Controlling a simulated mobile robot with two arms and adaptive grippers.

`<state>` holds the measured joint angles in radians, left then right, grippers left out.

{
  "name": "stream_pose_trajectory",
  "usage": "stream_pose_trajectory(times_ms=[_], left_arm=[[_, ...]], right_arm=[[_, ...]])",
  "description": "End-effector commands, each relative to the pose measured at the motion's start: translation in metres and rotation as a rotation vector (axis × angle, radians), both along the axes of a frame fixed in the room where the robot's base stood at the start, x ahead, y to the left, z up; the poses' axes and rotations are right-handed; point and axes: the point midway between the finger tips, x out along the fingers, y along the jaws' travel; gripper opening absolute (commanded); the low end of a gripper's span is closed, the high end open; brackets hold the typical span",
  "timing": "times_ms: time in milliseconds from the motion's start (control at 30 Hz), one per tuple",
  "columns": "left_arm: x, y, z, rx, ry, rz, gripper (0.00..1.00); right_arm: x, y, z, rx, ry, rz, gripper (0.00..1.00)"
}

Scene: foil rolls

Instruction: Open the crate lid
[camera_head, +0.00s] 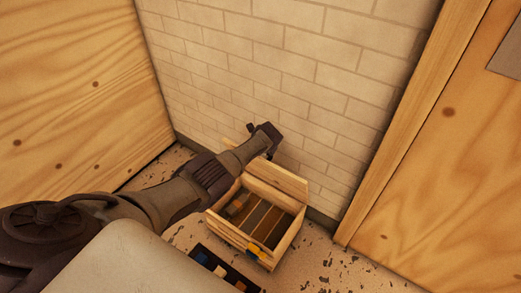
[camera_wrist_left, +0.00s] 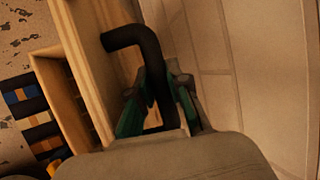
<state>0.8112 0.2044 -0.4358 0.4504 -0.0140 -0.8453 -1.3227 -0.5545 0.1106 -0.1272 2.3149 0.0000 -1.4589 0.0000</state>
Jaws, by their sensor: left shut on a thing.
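The wooden crate (camera_head: 238,237) stands on the floor against the brick wall. Its lid (camera_head: 282,180) is raised at the back, tilted up toward the wall, and the inside shows. My left gripper (camera_head: 268,137) is up by the lid's far side, close to the wall. In the left wrist view, the green-padded fingers of my left gripper (camera_wrist_left: 156,95) are shut on the black bent handle (camera_wrist_left: 132,36) of the lid (camera_wrist_left: 86,50). The crate's edge (camera_wrist_left: 46,72) shows beyond it. My left arm hides part of the crate's left side. My right gripper is out of view.
Long brown and grey pieces (camera_head: 262,221) lie inside the crate. A yellow part (camera_head: 257,251) sits on its front. A dark strip with coloured patches (camera_head: 222,270) lies before it. The brick wall (camera_head: 300,85) is close behind; wooden panels (camera_head: 75,90) stand on both sides.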

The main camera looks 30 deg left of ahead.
Motion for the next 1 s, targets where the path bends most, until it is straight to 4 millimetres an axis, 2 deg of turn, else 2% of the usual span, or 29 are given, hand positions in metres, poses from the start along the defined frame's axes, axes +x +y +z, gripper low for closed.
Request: stream_pose_trajectory(times_ms=[33,100,567,800,1000], left_arm=[[0.002,0.001,0.003,0.002,-0.006,-0.001,0.22],[0.002,0.001,0.003,0.001,-0.006,-0.001,0.29],[-0.001,-0.001,0.006,0.001,-0.003,0.0,0.29],[-0.01,-0.008,0.023,0.001,-0.004,-0.001,0.29],[-0.021,-0.019,0.047,0.001,-0.005,-0.001,0.29]], right_arm=[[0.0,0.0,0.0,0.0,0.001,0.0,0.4],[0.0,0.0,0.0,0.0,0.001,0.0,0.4],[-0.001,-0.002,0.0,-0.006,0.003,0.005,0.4],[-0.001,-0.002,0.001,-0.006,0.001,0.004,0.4],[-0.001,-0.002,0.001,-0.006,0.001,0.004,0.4]])
